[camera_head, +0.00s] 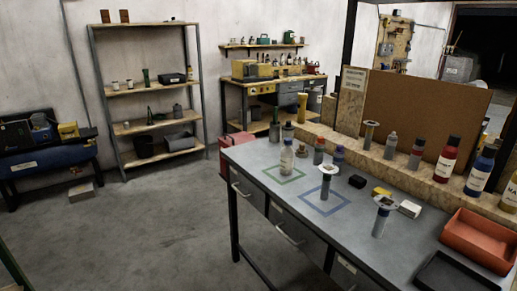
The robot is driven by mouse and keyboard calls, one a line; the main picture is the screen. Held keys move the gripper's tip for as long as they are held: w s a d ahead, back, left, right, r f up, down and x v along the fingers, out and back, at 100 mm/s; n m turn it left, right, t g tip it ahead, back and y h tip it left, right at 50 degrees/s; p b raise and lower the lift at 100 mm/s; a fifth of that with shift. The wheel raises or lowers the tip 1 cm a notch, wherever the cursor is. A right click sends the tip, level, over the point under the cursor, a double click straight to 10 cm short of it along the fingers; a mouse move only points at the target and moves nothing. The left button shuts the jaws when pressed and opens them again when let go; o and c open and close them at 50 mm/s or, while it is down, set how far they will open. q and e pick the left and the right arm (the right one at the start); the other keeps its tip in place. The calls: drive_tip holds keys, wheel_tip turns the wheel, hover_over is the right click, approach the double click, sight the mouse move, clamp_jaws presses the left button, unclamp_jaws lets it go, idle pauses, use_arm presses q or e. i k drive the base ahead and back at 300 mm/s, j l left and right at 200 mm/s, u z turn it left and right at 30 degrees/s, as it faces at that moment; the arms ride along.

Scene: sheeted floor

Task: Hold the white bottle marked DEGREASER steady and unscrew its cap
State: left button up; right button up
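Neither of my grippers shows in the view.
The workbench (260,150) also bears a red bottle (446,158), a blue bottle (480,173), flanged posts (325,183), a yellow block (381,192), an orange tray (480,240) and a black tray (450,272).

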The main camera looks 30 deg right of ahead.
sight(287, 153)
drive_tip(key=i+z, duration=0.2)
drive_tip(key=i, duration=0.45)
drive_tip(key=i+j+z, duration=0.25)
drive_tip(key=i, duration=0.45)
drive_tip(key=l, duration=0.1)
